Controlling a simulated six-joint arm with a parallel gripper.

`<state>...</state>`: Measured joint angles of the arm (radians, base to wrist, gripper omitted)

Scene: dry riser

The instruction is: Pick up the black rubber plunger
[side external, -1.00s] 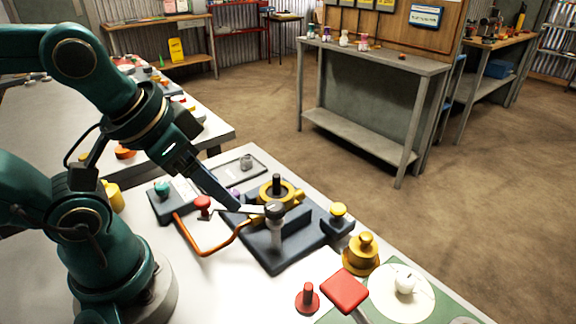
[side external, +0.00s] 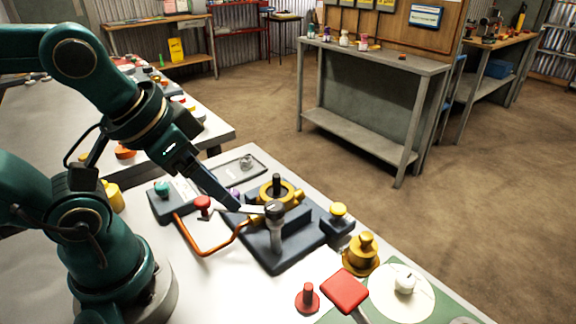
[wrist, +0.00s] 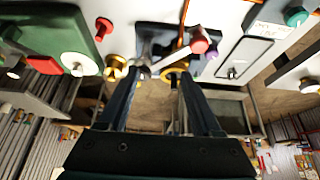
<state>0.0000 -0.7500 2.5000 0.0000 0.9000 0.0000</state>
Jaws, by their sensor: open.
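A dark fixture block (side external: 285,252) stands on the white bench, with a gold ring (side external: 295,193) on it. A short black post (side external: 277,184) stands upright through the ring; it may be the black rubber plunger. In front of it is a dark-capped part (side external: 274,210) with a pale metal stem. My gripper (side external: 238,208) reaches down from the upper left, beside the cap. In the wrist view my gripper (wrist: 158,78) has its two fingers apart with nothing clearly held between them. The dark-capped part (wrist: 143,72) and gold ring (wrist: 176,72) show near the fingertips.
A red-knobbed lever (side external: 203,203) and a bent orange pipe (side external: 207,252) lie left of the fixture. To the right are a yellow knob (side external: 339,210), a brass weight (side external: 362,252), a red block (side external: 345,290) and a white disc (side external: 400,300).

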